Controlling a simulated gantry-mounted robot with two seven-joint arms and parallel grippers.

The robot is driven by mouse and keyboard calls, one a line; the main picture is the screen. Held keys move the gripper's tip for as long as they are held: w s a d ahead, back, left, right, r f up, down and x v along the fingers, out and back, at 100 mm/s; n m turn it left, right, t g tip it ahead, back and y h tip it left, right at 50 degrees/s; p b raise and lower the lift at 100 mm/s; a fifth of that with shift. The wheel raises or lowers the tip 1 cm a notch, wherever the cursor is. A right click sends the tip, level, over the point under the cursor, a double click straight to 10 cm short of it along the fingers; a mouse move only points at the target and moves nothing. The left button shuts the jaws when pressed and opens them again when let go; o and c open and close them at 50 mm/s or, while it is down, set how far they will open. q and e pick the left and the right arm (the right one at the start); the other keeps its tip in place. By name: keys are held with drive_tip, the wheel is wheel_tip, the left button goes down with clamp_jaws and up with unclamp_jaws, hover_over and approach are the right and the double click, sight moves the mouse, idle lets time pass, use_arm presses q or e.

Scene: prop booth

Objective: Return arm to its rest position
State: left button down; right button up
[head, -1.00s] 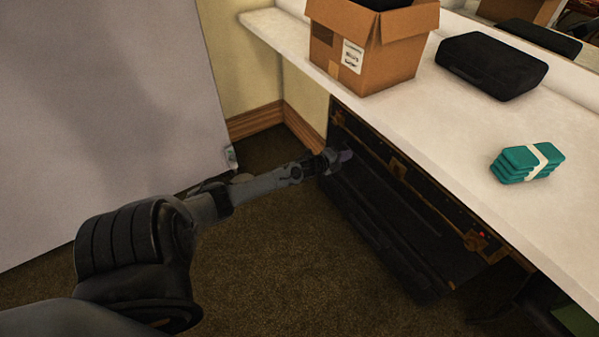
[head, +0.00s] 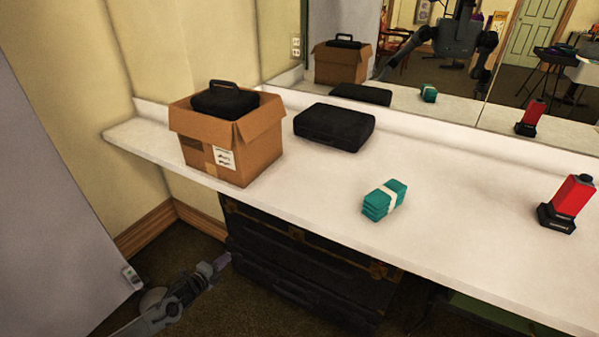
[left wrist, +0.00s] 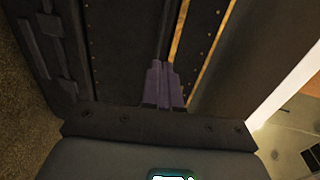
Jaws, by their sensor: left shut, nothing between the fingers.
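My left arm comes in at the lower left of the head view. Its gripper (head: 221,262) is shut and empty, low beside the dark trunk (head: 300,275) under the white counter. In the left wrist view the purple fingers (left wrist: 163,88) are together with nothing between them, in front of the trunk's dark face and brass-coloured trim. I cannot tell whether they touch the trunk. My right gripper is not clearly seen; a robot reflection shows in the mirror.
On the counter (head: 320,190) stand a cardboard box (head: 245,155) holding a black case (head: 224,102), another black case (head: 335,127), a banded teal stack (head: 384,200) and a red device (head: 567,200). A grey panel (head: 60,200) stands at left. Carpet is open between panel and trunk.

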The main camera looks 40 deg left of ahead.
use_arm(q)
drive_tip(key=s+d+r+n+g+h+p, duration=0.1)
drive_tip(key=d+r+p, duration=0.25)
drive_tip(key=d, duration=0.45)
drive_tip(key=s+d+r+n+h+p, duration=0.1)
drive_tip(key=d+r+p, duration=0.1)
drive_tip(key=d+p, duration=0.45)
drive_tip(key=s+d+r+n+g+h+p, duration=0.1)
drive_tip(key=d+r+p, duration=0.15)
drive_tip(key=d, duration=0.75)
drive_tip(key=s+d+r+n+g+h+p, duration=0.1)
drive_tip(key=s+d+r+n+g+p, duration=0.15)
drive_tip(key=d+r, duration=0.6)
drive_tip(key=s+d+r+n+g+p, duration=0.2)
drive_tip(key=d+r+n, duration=0.2)
drive_tip(key=d+r, duration=0.45)
drive_tip(key=s+r+n+g, duration=0.3)
drive_tip(key=s+g, duration=0.2)
drive_tip(key=s, duration=0.3)
wheel_tip(320, 180, up, 38)
drive_tip(key=p, duration=3.8)
drive_tip(key=shift+s+n, duration=0.15)
drive_tip(key=shift+n, duration=0.2)
drive_tip(key=shift+d, duration=0.1)
